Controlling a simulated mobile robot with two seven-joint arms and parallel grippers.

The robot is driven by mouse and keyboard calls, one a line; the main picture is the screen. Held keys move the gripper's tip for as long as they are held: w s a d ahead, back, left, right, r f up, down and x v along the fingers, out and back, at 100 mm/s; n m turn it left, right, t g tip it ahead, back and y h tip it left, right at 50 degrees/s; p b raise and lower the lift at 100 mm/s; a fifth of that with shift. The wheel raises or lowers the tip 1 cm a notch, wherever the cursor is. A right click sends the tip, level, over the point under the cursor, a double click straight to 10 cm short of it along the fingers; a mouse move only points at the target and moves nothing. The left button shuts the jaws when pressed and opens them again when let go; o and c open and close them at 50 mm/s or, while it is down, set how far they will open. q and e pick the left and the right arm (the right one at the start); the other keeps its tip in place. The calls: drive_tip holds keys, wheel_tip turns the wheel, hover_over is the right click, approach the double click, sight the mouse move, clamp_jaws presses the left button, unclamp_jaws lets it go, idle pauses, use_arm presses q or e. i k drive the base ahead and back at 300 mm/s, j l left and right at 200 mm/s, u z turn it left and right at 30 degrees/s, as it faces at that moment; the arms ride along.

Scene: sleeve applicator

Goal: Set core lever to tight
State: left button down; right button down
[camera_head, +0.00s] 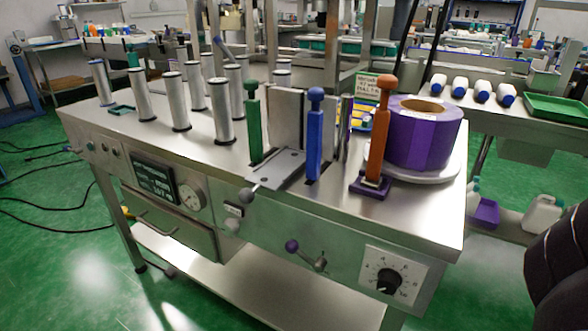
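The sleeve applicator is a steel machine table (330,215) in the middle of the view. Upright handles with round tops stand on it: green (254,125), blue (315,135) and orange (380,125), the orange one in a dark purple base. A short lever with a purple ball (292,246) is on the front panel, its arm slanting down to the right to a metal hub (319,264). No readable label shows which of these is the core lever. Neither of my grippers is in view.
A purple sleeve roll (425,135) sits on a round plate at the table's right end. The front panel also carries a dial (389,281), a gauge (191,199) and a display (155,184). Several metal rollers (178,105) stand at left. A dark shape fills the lower right edge.

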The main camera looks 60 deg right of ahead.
sight(292, 246)
drive_tip(key=k+l, duration=0.15)
drive_tip(key=l, duration=0.3)
drive_tip(key=k+l+z, duration=0.15)
drive_tip(key=l, duration=0.3)
drive_tip(key=k+l, duration=0.1)
drive_tip(key=l, duration=0.35)
drive_tip(key=z, duration=0.05)
